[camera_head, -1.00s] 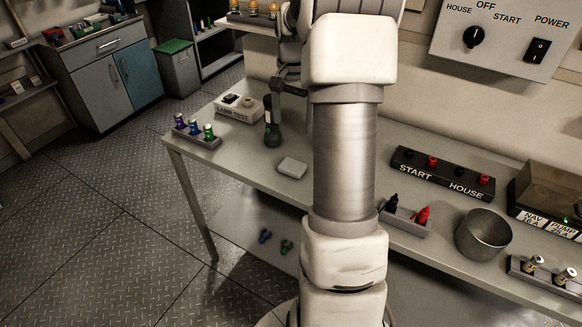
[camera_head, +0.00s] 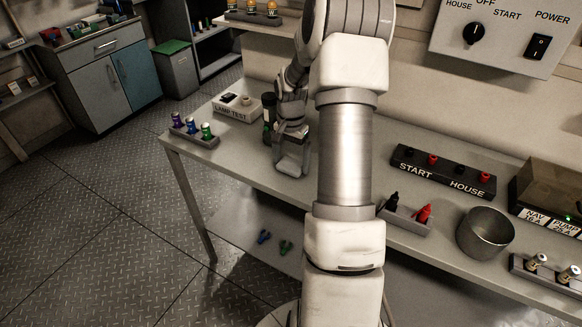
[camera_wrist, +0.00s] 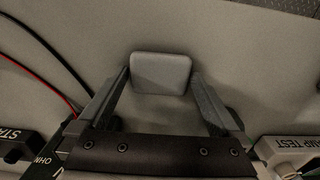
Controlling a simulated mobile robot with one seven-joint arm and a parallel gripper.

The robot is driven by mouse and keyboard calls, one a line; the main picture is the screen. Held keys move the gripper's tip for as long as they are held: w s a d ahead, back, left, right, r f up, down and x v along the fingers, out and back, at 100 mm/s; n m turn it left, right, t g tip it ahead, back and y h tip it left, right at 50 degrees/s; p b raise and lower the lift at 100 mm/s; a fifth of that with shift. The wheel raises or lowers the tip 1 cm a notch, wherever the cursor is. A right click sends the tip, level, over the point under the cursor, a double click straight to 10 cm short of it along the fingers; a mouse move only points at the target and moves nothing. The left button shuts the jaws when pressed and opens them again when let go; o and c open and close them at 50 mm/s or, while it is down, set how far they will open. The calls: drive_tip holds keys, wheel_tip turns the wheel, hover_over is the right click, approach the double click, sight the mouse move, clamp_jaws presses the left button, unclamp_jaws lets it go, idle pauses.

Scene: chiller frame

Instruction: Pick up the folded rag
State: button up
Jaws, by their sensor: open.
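The folded rag (camera_wrist: 161,72) is a small grey, rounded rectangular pad lying flat on the bench. In the wrist view it sits just beyond and between the tips of my gripper (camera_wrist: 160,84), whose two fingers are apart with nothing held. I cannot tell from these views whether the fingers touch the rag.
The lamp test box (camera_head: 237,107) and a rack of coloured cylinders (camera_head: 194,133) stand left of my gripper.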

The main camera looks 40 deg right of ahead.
sight(291, 164)
drive_tip(key=shift+f, duration=0.1)
drive_tip(key=shift+c, duration=0.3)
drive_tip(key=c, duration=0.9)
wheel_tip(291, 164, up, 10)
drive_tip(key=p, duration=0.1)
drive_tip(key=o, duration=0.8)
drive_tip(key=c, duration=0.7)
